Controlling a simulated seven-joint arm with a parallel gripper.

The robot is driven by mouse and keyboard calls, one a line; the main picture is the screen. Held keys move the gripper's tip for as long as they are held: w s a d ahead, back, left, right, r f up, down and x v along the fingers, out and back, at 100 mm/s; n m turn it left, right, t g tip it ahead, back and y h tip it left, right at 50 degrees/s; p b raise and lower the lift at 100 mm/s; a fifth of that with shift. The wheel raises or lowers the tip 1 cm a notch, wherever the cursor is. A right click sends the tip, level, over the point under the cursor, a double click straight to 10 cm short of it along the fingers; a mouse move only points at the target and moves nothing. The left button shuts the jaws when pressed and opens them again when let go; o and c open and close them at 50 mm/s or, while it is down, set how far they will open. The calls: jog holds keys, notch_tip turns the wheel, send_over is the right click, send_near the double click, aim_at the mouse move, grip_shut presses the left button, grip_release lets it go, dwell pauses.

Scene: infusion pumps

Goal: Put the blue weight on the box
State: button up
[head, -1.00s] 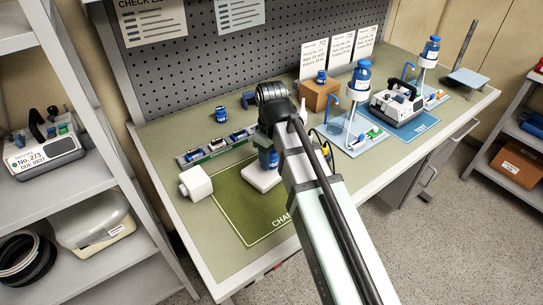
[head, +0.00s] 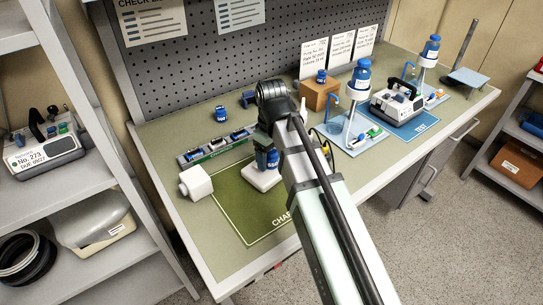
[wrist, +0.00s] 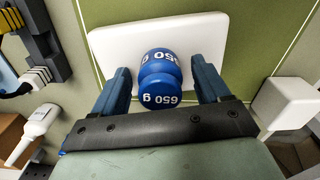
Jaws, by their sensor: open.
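A blue weight marked 650 g (wrist: 160,80) stands on a white plate (wrist: 110,45) in the wrist view. In the head view this weight (head: 262,160) is partly hidden by my arm, on the white plate (head: 258,180) at the green mat. My gripper (wrist: 160,72) is open, with one finger on each side of the weight and gaps showing beside it. A brown box (head: 318,98) stands at the back of the bench, with a small blue weight (head: 321,76) on top.
Another small blue weight (head: 220,114) stands on the bench. A rack of blue items (head: 215,146) lies behind the mat. A white block (head: 195,182) is left of the plate. Pump stands and a pump (head: 397,106) occupy the right side.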

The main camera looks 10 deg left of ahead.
jog(key=shift+r, duration=3.65)
